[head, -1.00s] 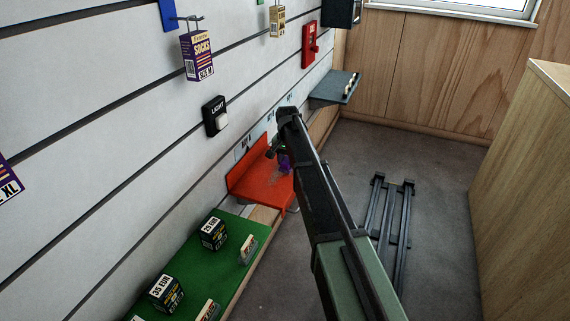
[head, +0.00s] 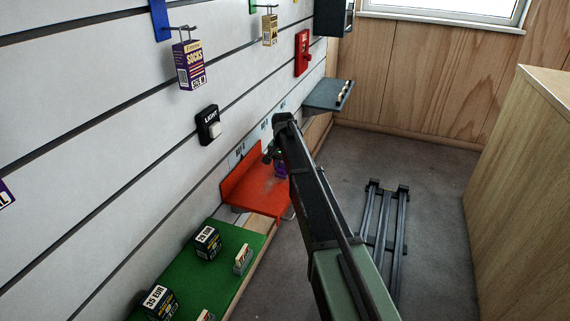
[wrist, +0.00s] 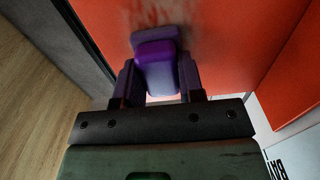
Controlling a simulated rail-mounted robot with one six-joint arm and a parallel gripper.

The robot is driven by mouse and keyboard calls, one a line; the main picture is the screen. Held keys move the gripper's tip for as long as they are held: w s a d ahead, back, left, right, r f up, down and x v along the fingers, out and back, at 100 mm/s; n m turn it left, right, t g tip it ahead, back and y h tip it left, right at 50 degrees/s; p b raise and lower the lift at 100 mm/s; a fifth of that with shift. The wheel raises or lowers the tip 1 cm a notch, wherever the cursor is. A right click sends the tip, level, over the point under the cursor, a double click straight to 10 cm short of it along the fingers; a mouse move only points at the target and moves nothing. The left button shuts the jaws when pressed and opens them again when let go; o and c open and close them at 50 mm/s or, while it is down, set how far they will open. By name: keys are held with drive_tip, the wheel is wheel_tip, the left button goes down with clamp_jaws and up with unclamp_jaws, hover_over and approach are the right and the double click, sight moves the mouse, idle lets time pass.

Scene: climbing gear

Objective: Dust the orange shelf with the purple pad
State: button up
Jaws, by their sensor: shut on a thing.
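The orange shelf (head: 258,190) is fixed low on the slatted wall, in the middle of the head view. In the head view the purple pad (head: 280,170) is mostly hidden by my arm.
A green shelf (head: 222,265) with boxes and small card holders stands nearer. A grey shelf (head: 325,97) is beyond. A dark metal rack (head: 385,225) lies on the floor at right.

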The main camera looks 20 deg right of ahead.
sight(267, 195)
drive_tip(key=shift+s+a+r, duration=0.1)
drive_tip(key=shift+s+a, duration=0.85)
drive_tip(key=shift+s, duration=0.25)
drive_tip(key=shift+s+a+f, duration=0.1)
drive_tip(key=shift+s+a, duration=0.9)
drive_tip(key=shift+s, duration=0.25)
drive_tip(key=shift+s+a+r, duration=0.1)
drive_tip(key=shift+s+a, duration=0.85)
drive_tip(key=shift+s, duration=0.25)
drive_tip(key=shift+s+a, duration=0.55)
drive_tip(key=shift+s, duration=0.2)
drive_tip(key=shift+s+a, duration=0.55)
drive_tip(key=shift+s, duration=0.15)
drive_tip(key=shift+w+a, duration=0.25)
drive_tip(key=shift+a, duration=0.05)
drive_tip(key=shift+w+d, duration=1.55)
drive_tip(key=shift+w, duration=0.4)
drive_tip(key=shift+w+d, duration=1.55)
drive_tip(key=shift+w, duration=0.4)
drive_tip(key=shift+w+d, duration=1.55)
drive_tip(key=shift+w, duration=0.4)
drive_tip(key=shift+s+a, duration=1.55)
drive_tip(key=shift+s, duration=0.45)
drive_tip(key=shift+s+a, duration=1.5)
drive_tip(key=shift+s, duration=0.45)
drive_tip(key=shift+s+a, duration=1.55)
drive_tip(key=shift+s, duration=0.45)
